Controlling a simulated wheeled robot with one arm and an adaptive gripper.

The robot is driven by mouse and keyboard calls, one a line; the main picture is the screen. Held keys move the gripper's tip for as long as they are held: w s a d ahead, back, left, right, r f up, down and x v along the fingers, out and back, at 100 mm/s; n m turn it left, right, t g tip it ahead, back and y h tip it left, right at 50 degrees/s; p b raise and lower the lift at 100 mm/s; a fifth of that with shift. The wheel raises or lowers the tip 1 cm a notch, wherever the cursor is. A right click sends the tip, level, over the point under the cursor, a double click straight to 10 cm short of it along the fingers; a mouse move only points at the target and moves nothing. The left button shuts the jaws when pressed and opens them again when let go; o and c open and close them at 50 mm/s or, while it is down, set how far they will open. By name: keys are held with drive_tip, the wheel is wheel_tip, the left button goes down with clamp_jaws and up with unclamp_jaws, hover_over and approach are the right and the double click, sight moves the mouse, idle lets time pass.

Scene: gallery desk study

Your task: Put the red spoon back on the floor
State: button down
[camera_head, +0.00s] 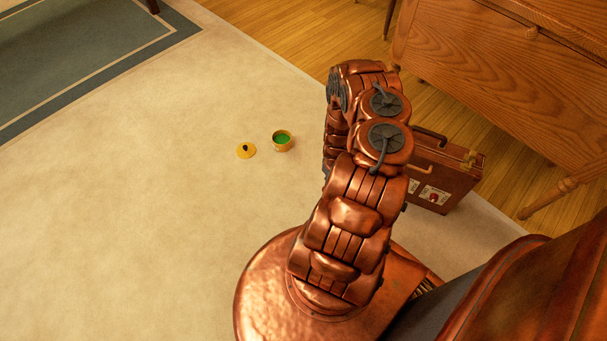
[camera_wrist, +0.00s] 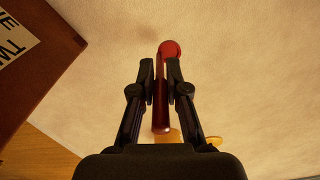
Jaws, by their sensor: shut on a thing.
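The red spoon (camera_wrist: 162,100) shows in the wrist view, with its rounded red end pointing up in the picture and a darker red shaft running down between my fingers. My gripper (camera_wrist: 161,64) is shut on the shaft. The pale carpeted floor (camera_wrist: 255,75) lies behind the spoon; I cannot tell how far the spoon is above it. In the head view the carpet (camera_head: 130,220) fills the left and middle. My arm hides the gripper and the spoon there.
A brown suitcase (camera_head: 448,172) stands right of my arm; it also shows at left in the wrist view (camera_wrist: 35,85). A yellow pot with green inside (camera_head: 283,141) and a yellow lid (camera_head: 246,151) lie left. A wooden desk (camera_head: 500,80) is at right. Carpet at left is clear.

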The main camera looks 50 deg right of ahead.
drive_tip(key=shift+w+d+f+b, duration=0.1)
drive_tip(key=shift+w+f+b, duration=0.2)
drive_tip(key=shift+b, duration=0.05)
drive_tip(key=w+f+b, duration=0.1)
drive_tip(key=w+b, duration=0.2)
drive_tip(key=w, duration=0.2)
drive_tip(key=w+d+f+b, duration=0.1)
drive_tip(key=w+f+b, duration=0.1)
drive_tip(key=w+b, duration=0.2)
drive_tip(key=w+d+f+b, duration=0.1)
drive_tip(key=w+b, duration=0.3)
drive_tip(key=w, duration=0.2)
drive_tip(key=shift+d+f, duration=0.2)
drive_tip(key=shift+f, duration=0.15)
drive_tip(key=shift+r, duration=0.1)
drive_tip(key=c, duration=1.6)
unclamp_jaws()
drive_tip(key=shift+f, duration=0.2)
drive_tip(key=shift+c, duration=0.2)
drive_tip(key=o, duration=0.5)
drive_tip(key=shift+c, duration=0.2)
